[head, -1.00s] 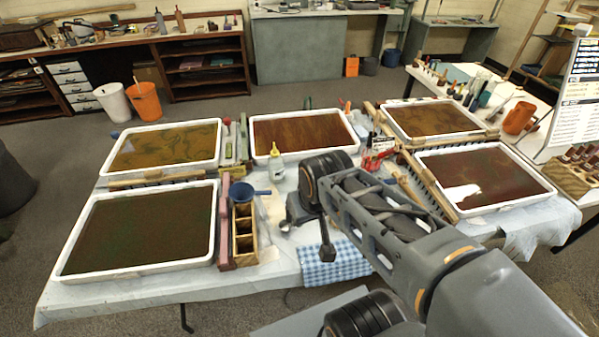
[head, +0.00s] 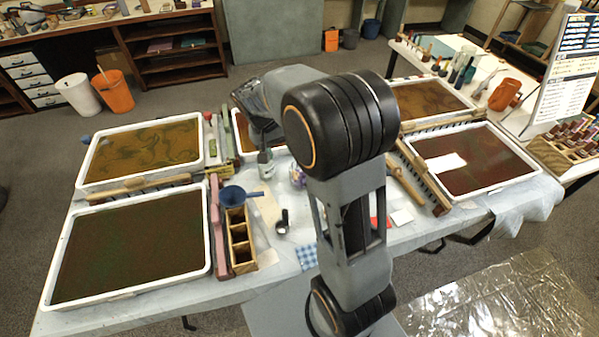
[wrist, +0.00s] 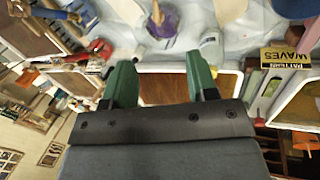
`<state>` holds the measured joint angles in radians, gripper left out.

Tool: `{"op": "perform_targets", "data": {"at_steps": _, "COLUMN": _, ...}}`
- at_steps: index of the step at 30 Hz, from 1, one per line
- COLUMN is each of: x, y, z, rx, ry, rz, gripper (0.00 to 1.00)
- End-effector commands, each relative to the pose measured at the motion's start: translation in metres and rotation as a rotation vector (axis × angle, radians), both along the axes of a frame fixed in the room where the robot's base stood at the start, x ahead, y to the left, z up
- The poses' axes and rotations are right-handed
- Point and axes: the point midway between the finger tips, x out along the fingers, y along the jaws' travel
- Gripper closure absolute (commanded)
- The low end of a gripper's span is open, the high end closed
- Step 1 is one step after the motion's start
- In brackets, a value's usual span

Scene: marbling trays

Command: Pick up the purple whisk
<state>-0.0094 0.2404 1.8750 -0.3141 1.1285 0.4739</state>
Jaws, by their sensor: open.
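A round purple thing with a tan stick rising from it (wrist: 163,21), which looks like the purple whisk, is at the top middle of the wrist view. A small purplish patch beside my arm in the head view (head: 297,176) seems to be the same thing, partly hidden. My gripper (wrist: 162,80) is open, with two green fingertips apart and nothing between them. The purple thing lies beyond the fingertips, apart from them. In the head view my arm hides most of the gripper.
A bottle (head: 265,164) stands left of the purple thing. A blue funnel (head: 233,194) and wooden compartment box (head: 240,240) are further left. Trays, such as the front left one (head: 207,245) and right one (head: 525,158), surround the middle. A yellow sign (wrist: 286,57) shows in the wrist view.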

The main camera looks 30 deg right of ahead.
Motion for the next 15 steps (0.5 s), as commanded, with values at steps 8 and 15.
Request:
{"op": "perform_targets", "data": {"at_steps": 8, "x": 0.01, "y": -0.013, "z": -0.035, "rx": -0.034, "ry": 0.032, "rz": -0.036, "gripper": 0.47}}
{"op": "perform_targets", "data": {"at_steps": 15, "x": 0.006, "y": -0.026, "z": -0.073, "rx": -0.034, "ry": 0.03, "rz": -0.034, "gripper": 0.47}}
